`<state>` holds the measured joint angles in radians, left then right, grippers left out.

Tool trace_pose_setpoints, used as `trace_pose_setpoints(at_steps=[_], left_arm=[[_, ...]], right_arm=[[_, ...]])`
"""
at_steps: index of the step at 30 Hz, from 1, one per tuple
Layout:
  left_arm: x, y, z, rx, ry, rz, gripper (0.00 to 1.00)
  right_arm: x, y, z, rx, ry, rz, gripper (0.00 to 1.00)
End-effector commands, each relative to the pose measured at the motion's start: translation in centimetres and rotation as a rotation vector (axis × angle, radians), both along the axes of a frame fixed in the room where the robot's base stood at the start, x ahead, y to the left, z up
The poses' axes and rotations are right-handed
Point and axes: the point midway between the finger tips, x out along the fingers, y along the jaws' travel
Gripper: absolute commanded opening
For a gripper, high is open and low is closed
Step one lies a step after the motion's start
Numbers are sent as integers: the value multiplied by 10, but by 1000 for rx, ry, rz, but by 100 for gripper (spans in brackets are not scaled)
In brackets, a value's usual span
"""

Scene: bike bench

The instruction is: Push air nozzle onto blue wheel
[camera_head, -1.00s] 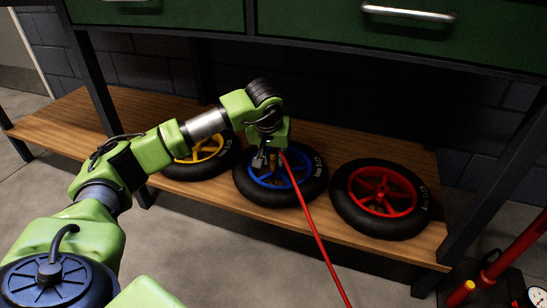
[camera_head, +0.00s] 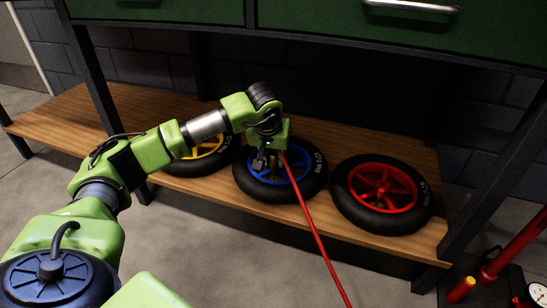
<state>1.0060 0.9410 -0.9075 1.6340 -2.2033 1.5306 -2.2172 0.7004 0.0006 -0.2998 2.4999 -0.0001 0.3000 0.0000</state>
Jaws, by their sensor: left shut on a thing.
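The blue wheel (camera_head: 309,188) has a black tyre and blue spokes. It lies flat on the wooden shelf, in the middle of three wheels. My left gripper (camera_head: 268,162) is over the blue wheel's spokes, near its hub, pointing down. It is shut on the air nozzle, which is mostly hidden by the fingers and wrist. A red hose (camera_head: 312,228) runs from the gripper down to the bottom of the view. I cannot tell whether the nozzle touches the wheel's valve. My right gripper is not in view.
A red wheel (camera_head: 381,192) lies to the right and a yellow wheel (camera_head: 206,161), partly behind my arm, to the left. Green drawers (camera_head: 320,25) hang above the wooden shelf (camera_head: 60,120). A red pump (camera_head: 513,245) stands at the lower right.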

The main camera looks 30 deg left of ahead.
Motion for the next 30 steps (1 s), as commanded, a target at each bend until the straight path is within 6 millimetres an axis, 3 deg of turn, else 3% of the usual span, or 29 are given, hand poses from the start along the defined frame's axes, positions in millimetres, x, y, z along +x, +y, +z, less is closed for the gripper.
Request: trace_pose_setpoints(at_steps=[17,18,20,30], left_arm=[[0,0,-12,0,-1,0,0],[0,0,-12,0,-1,0,25],[0,0,-11,0,-1,0,40],[0,0,-11,0,0,0,40]], right_arm=[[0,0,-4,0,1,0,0],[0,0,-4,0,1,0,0],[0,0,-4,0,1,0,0],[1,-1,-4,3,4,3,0]])
